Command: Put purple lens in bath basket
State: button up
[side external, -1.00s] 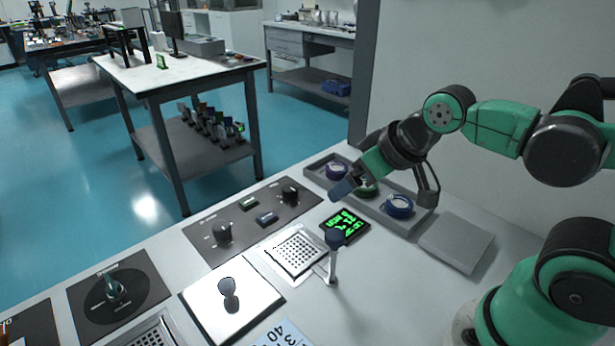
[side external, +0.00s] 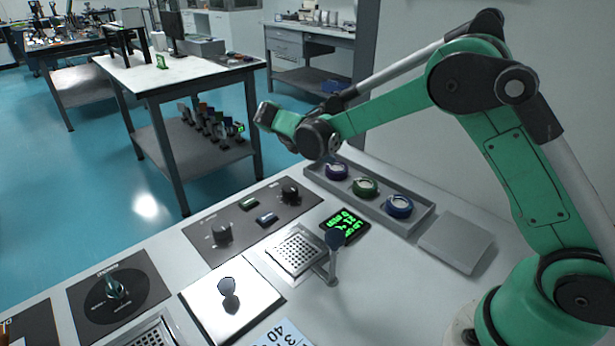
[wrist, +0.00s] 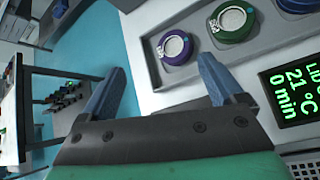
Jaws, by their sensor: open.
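The purple lens (side external: 336,170) sits in the left end of a grey tray in the side view. It also shows in the wrist view (wrist: 174,46), beyond the gap between my fingertips. My gripper (wrist: 162,72) is open and empty. In the side view it is raised to the left of the tray, apart from the lens. The bath basket (side external: 297,250) is a perforated metal square in the bench, with an upright dark-knobbed handle (side external: 333,262) at its right. A corner of its perforated face shows in the wrist view (wrist: 303,165).
A green lens (side external: 365,187) and a blue lens (side external: 399,206) share the grey tray (side external: 424,218). A lit green display (side external: 345,226) lies between tray and basket. A knob panel (side external: 240,222) is to the left. A flat grey block (side external: 456,242) stands right of the tray.

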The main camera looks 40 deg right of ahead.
aim_at(336, 167)
jog(key=f+n+h, duration=0.1)
jog(key=f, duration=0.1)
jog(key=f+n+g+h, duration=0.1)
jog(key=f, duration=0.1)
jog(key=d+f+n+h, duration=0.1)
jog(key=f, duration=0.1)
jog(key=shift+w+f+g, duration=0.25)
jog(key=shift+w+g, duration=0.15)
jog(key=shift+h, duration=0.3)
jog(key=x, duration=0.5)
jog(key=shift+d+f, duration=0.15)
jog(key=shift+d, duration=0.2)
jog(key=c, duration=1.2)
